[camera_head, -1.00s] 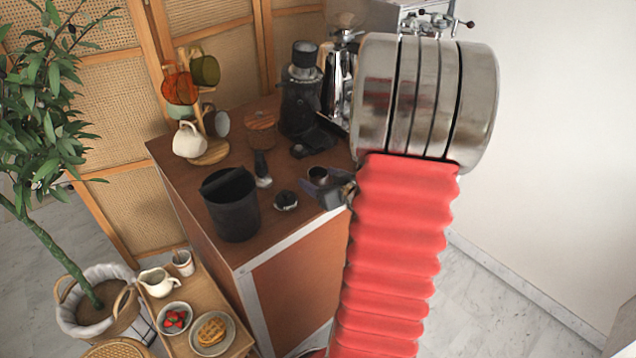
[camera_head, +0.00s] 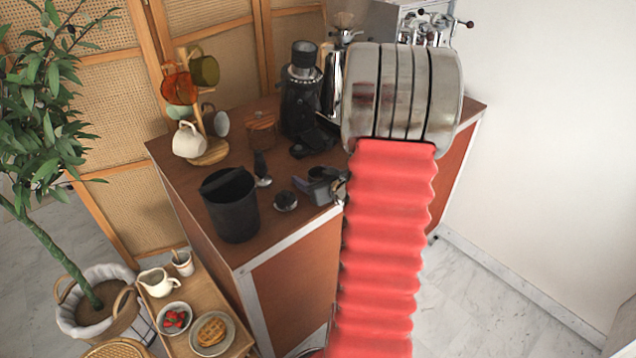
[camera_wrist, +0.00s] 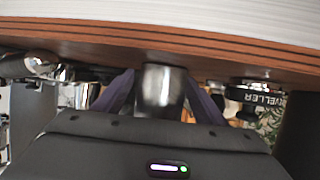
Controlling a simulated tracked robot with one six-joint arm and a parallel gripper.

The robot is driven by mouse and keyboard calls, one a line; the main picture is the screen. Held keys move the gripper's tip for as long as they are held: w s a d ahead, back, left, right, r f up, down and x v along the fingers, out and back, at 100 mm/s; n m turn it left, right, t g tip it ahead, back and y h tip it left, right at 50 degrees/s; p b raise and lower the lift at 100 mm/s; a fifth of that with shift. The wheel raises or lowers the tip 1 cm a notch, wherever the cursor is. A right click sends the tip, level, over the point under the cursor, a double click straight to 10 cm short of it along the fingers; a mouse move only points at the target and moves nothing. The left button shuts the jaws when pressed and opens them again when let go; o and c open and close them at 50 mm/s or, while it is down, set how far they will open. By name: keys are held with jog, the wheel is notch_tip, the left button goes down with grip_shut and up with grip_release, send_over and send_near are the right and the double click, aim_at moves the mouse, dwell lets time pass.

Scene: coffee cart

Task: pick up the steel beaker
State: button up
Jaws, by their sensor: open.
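The steel beaker (camera_wrist: 160,92) is a small shiny metal cup, dark and reflective, in the middle of the wrist view. My gripper (camera_wrist: 159,78) is open, with one dark finger on each side of the beaker. Whether the fingers touch it I cannot tell; its lower part in that picture is cut off by my gripper's body. In the head view my gripper (camera_head: 322,190) is at the right front edge of the brown cart top (camera_head: 250,236), partly behind my red arm. The beaker is hard to make out there.
A black bin (camera_head: 232,210), a dark round tamper-like piece (camera_head: 285,201) and a brush (camera_head: 262,168) stand left of my gripper. A black grinder (camera_head: 300,100) stands behind. A mug tree (camera_head: 207,150) is at the back left. A side trolley (camera_head: 185,300) stands below.

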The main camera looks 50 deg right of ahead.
jog(key=shift+c, duration=0.2)
jog(key=c, duration=1.1)
jog(key=shift+r, duration=0.1)
jog(key=shift+c, duration=0.2)
notch_tip(320, 180, up, 10)
jog(key=shift+a, duration=0.2)
dwell(0.7)
